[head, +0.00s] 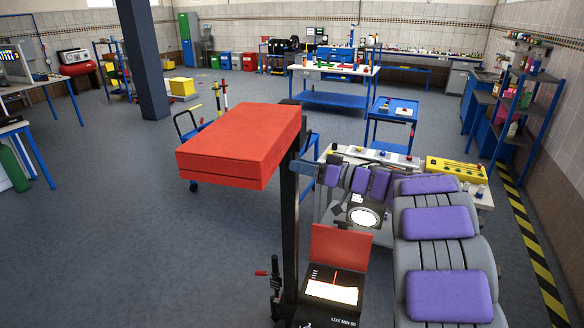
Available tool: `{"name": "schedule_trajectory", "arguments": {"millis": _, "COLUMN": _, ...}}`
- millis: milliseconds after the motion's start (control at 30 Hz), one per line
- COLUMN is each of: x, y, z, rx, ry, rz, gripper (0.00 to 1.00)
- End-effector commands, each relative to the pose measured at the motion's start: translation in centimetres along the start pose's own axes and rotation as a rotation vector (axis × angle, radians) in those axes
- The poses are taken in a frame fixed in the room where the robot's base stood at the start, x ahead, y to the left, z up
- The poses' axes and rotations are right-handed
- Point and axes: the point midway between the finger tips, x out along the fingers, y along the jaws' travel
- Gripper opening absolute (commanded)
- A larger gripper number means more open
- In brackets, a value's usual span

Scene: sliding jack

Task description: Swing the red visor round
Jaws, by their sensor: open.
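A large flat red block (238,142), which I take as the red visor, sits at the top of a dark upright post (291,225). It sticks out to the left of the post, with its long side running away from me. My gripper (309,171) is at the end of my grey and purple arm, close to the right side of the post, just below the block's right edge. It is open. The picture does not show clearly whether it touches the post or the block, and its fingertips are small and partly hidden.
A smaller upright red flap (341,246) stands on a black unit with a lit screen (332,291), low beside the post. A bench with a yellow box (455,168) is behind my arm. A blue trolley (391,121) stands farther back.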

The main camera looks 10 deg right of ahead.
Motion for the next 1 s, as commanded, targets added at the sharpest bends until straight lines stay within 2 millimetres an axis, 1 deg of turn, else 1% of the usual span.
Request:
{"name": "schedule_trajectory", "arguments": {"millis": 33, "x": 1.1, "y": -0.2, "z": 0.2, "rx": -0.001, "ry": -0.002, "rz": -0.005, "gripper": 0.43}}
{"name": "schedule_trajectory", "arguments": {"millis": 100, "x": 2.1, "y": -0.3, "z": 0.3, "rx": -0.001, "ry": -0.004, "rz": -0.005, "gripper": 0.43}}
{"name": "schedule_trajectory", "arguments": {"millis": 200, "x": 3.0, "y": -0.3, "z": 0.2, "rx": -0.001, "ry": -0.004, "rz": -0.002, "gripper": 0.43}}
{"name": "schedule_trajectory", "arguments": {"millis": 400, "x": 3.4, "y": 0.0, "z": 0.0, "rx": 0.001, "ry": 0.0, "rz": 0.0, "gripper": 0.43}}
{"name": "schedule_trajectory", "arguments": {"millis": 633, "x": 3.3, "y": 0.1, "z": -0.1, "rx": 0.002, "ry": 0.001, "rz": -0.001, "gripper": 0.42}}
{"name": "schedule_trajectory", "arguments": {"millis": 1000, "x": 3.7, "y": 0.0, "z": 0.1, "rx": 0.001, "ry": -0.002, "rz": 0.001, "gripper": 0.06}}
